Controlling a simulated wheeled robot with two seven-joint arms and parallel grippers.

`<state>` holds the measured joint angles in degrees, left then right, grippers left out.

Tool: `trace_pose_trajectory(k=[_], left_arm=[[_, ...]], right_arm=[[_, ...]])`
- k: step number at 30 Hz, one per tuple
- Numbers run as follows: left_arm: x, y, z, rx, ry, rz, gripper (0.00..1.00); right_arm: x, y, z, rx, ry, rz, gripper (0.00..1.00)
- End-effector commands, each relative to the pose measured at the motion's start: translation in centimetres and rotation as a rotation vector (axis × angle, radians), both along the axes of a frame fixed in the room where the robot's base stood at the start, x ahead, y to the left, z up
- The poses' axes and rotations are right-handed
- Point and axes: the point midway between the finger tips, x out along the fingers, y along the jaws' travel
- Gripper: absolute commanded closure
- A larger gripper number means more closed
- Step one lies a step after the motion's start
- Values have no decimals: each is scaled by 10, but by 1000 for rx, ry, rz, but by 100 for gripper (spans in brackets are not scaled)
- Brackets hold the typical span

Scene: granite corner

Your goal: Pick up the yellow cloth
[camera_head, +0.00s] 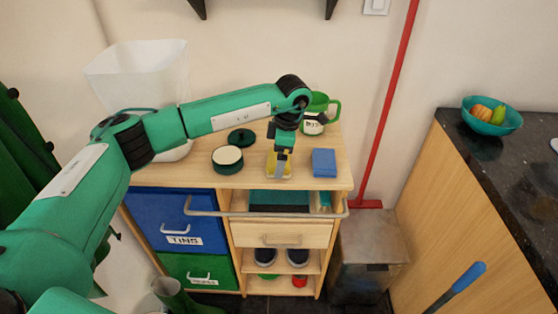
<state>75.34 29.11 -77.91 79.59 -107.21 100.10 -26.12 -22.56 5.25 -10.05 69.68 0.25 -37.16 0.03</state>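The yellow cloth (272,168) lies on the light wooden top of the cabinet (318,180), near its front edge. My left gripper (283,166) reaches in from the left and points down right at the cloth, covering part of it. Its fingertips overlap the cloth in the picture. I cannot tell whether they are open or shut, or whether they touch it. My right gripper is out of view.
Close by on the top are a round green tin (228,160), a dark green lid (241,138), a blue block (324,162) and a green mug (322,107). A metal rail (262,213) runs along the front. A red pole (388,100) stands right.

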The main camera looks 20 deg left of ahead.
Motion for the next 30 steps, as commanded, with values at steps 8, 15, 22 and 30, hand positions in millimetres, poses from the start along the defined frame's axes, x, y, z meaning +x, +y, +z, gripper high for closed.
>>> trace_pose_trajectory(k=[8, 15, 22, 30], left_arm=[[0, 1, -12, 0, -1, -1, 0], [0, 1, -12, 0, -1, -1, 29], [0, 1, -12, 0, -1, -1, 40], [0, 1, 0, -1, -1, -1, 40]], right_arm=[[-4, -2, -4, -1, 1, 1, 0], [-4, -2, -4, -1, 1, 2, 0], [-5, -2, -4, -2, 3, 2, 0], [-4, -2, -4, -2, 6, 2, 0]])
